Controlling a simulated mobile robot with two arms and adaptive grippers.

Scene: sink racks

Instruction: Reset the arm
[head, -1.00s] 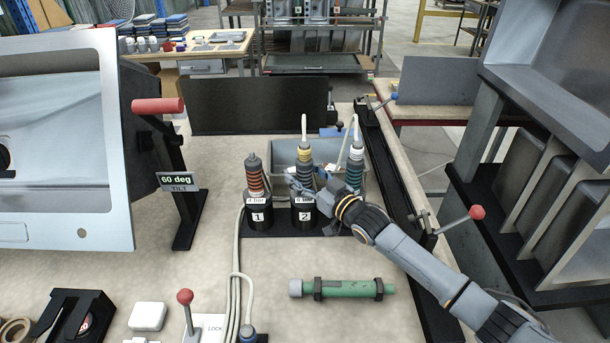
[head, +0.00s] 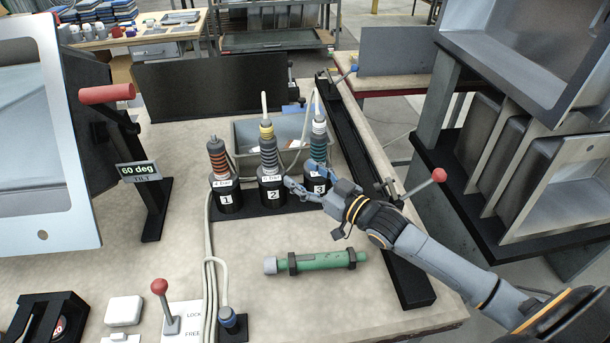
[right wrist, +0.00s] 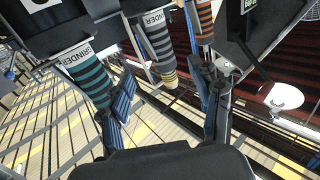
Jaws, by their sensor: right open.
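My right gripper (head: 312,190) is open and empty, in front of holder 3 and to the right of holder 2. Its arm comes in from the lower right. It also shows in the right wrist view (right wrist: 168,95), fingers spread, with the ringed tools beyond them. Three tools stand upright in black numbered holders: an orange-ringed tool (head: 218,157) in holder 1 (head: 228,205), a yellow-topped tool (head: 268,150) in holder 2 (head: 272,202), and a teal-ringed tool (head: 318,145) in holder 3. The gripper partly covers holder 3. My left gripper is not in view.
A green cylinder (head: 320,260) lies in black clips at the front. A grey bin (head: 240,135) stands behind the tools. A black rail (head: 365,160) and a red-knobbed lever (head: 438,175) are near my right arm. A rack (head: 450,155) stands at right.

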